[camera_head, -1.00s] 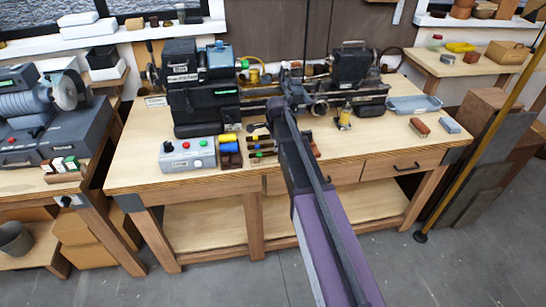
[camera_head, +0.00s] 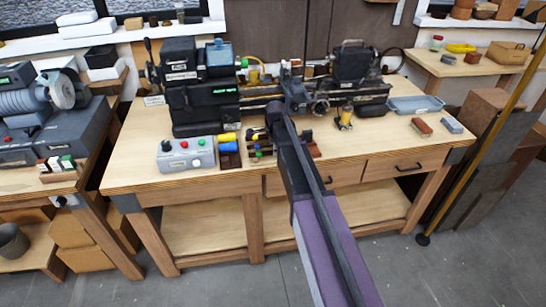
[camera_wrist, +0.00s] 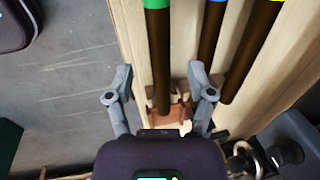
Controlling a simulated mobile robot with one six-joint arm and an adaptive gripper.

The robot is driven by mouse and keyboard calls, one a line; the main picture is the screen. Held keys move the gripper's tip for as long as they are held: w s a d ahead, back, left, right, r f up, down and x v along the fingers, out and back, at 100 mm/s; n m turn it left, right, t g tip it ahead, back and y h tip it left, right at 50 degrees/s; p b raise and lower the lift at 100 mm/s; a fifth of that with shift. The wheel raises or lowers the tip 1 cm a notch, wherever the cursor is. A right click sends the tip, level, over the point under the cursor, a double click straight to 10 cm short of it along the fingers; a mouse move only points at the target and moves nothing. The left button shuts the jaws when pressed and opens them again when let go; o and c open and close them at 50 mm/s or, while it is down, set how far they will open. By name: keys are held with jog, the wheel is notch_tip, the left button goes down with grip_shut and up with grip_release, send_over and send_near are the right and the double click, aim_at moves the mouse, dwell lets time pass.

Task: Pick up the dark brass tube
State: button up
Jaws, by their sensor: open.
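One has a green end (camera_wrist: 158,55), one a blue end (camera_wrist: 212,35) and one a yellow end (camera_wrist: 252,50). I cannot tell by colour which one is the dark brass tube, as their bodies look alike. My gripper (camera_wrist: 160,80) is open, its fingers on either side of the green-ended tube, with gaps to both sides. Whether the fingers are level with it is unclear. In the head view, the tube rack (camera_head: 262,152) is on the bench, partly hidden by my arm.
The lathe (camera_head: 205,88) stands close behind the rack. A grey control box (camera_head: 186,156) with coloured buttons is to its left.

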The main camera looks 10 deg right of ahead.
jog(key=shift+w+f+b, duration=0.2)
jog(key=shift+f+b, duration=0.55)
jog(key=shift+f, duration=0.3)
grip_shut()
